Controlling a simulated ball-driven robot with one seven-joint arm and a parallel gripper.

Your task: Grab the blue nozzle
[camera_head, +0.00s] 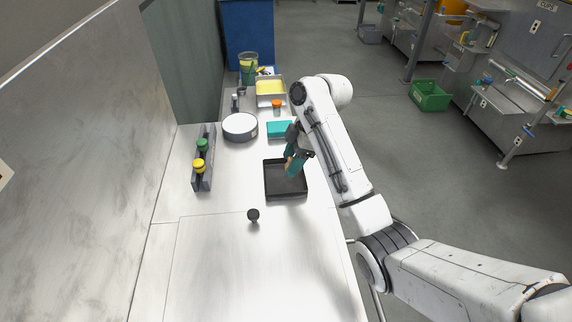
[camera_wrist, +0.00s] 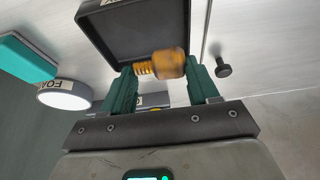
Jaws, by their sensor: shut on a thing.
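My gripper (camera_head: 291,168) is over the black tray (camera_head: 270,194). In the wrist view my gripper (camera_wrist: 163,78) has its green fingers closed on an orange-brown threaded piece (camera_wrist: 170,63), which looks like a nozzle fitting. It lies sideways between the fingertips, in front of the tray (camera_wrist: 93,20) in that view. I see no blue on it. In the head view it is mostly hidden by the fingers. A grey rack (camera_head: 204,180) at left holds a green-topped piece (camera_head: 202,145) and a yellow-topped piece (camera_head: 199,166). I cannot make out a blue nozzle.
A small dark knob (camera_head: 253,215) stands in front of the tray. A teal block (camera_head: 279,129), a round white-topped container (camera_head: 240,126) and an orange-topped piece (camera_head: 276,104) stand behind it. A yellow-filled bin (camera_head: 270,87) is farther back. The front counter is clear.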

